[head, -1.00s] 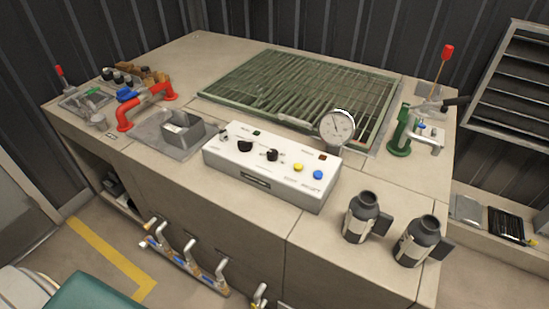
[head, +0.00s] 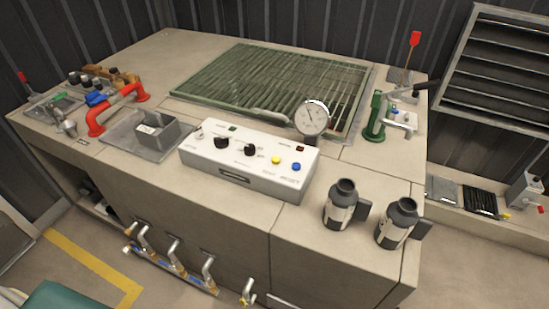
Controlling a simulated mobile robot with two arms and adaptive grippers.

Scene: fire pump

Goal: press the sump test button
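A white control box (head: 247,163) sits on the front middle of the bench. Its sloped top has a yellow button (head: 276,160) and a blue button (head: 297,167) at the right, two black knobs (head: 236,146) in the middle and a small silver switch (head: 199,135) at the left. A small green lamp (head: 233,128) and a dark red lamp (head: 299,149) are along its back edge. The printed labels are too small to read surely, so I cannot tell which button is the sump test. Neither of my grippers is in view.
A round gauge (head: 311,118) stands right behind the box. Two dark bottles (head: 342,207) stand to its right, and a grey holder (head: 157,133) to its left. A red pipe handle (head: 118,108), a green grating (head: 265,85) and a green valve (head: 376,118) surround it.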

